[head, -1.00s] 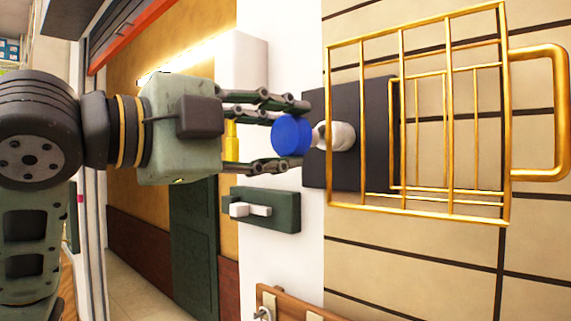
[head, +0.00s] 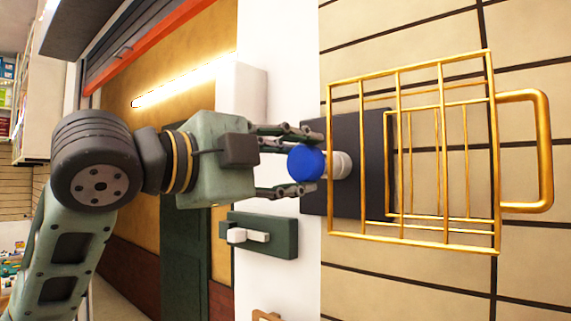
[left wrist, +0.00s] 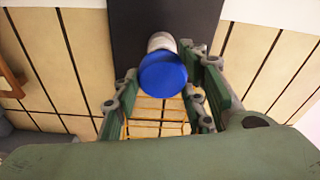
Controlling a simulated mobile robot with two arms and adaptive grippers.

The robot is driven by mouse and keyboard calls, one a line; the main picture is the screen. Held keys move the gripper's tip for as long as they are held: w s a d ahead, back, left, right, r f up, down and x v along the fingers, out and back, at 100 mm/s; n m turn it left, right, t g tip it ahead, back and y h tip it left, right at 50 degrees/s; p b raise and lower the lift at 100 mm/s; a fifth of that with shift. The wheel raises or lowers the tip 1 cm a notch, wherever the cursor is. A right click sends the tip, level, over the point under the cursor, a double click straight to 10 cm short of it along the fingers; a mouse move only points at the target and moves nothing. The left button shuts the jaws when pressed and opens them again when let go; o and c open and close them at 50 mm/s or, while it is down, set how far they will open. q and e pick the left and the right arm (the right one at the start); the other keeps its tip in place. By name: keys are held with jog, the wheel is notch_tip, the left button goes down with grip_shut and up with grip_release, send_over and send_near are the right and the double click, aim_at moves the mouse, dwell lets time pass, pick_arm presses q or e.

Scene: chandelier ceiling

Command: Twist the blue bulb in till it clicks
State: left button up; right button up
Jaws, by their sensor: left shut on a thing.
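The blue bulb (head: 306,162) is round, with a whitish part (head: 342,165) behind it at the dark square plate (head: 374,185). My left gripper (head: 305,160) comes in from the left with its fingers on either side of the bulb, shut on it. In the left wrist view the blue bulb (left wrist: 162,74) is between the fingers, its white neck (left wrist: 161,41) running towards the dark plate (left wrist: 180,15). How deep the bulb's base sits in the holder is hidden. My right gripper is not in view.
A gold wire cage (head: 447,245) with a loop handle (head: 545,150) stands right of the bulb, overlapping the plate. A dark green box with a white lever (head: 262,237) is below the gripper. A glowing tube lamp (head: 185,82) is at upper left.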

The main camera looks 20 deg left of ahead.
pick_arm(q)
jog(key=shift+x, duration=0.85)
jog(key=shift+a+r+m+p, duration=0.1)
jog(key=shift+r+m+p, duration=0.1)
jog(key=shift+m+p, duration=0.2)
jog(key=m, duration=0.3)
jog(key=shift+w+g+p, duration=0.1)
jog(key=shift+g+p, duration=0.2)
jog(key=shift+p, duration=0.1)
jog(key=shift+m+y+p, duration=0.3)
jog(key=shift+m+p, duration=0.5)
jog(key=shift+p, duration=0.25)
jog(key=shift+m+p, duration=0.8)
jog(key=shift+p, duration=0.15)
jog(key=m+p, duration=0.3)
jog(key=p, duration=0.1)
jog(key=shift+r, duration=0.1)
jog(key=shift+m+y+p, duration=0.5)
jog(key=shift+m+p, duration=0.7)
jog(key=shift+p, duration=0.15)
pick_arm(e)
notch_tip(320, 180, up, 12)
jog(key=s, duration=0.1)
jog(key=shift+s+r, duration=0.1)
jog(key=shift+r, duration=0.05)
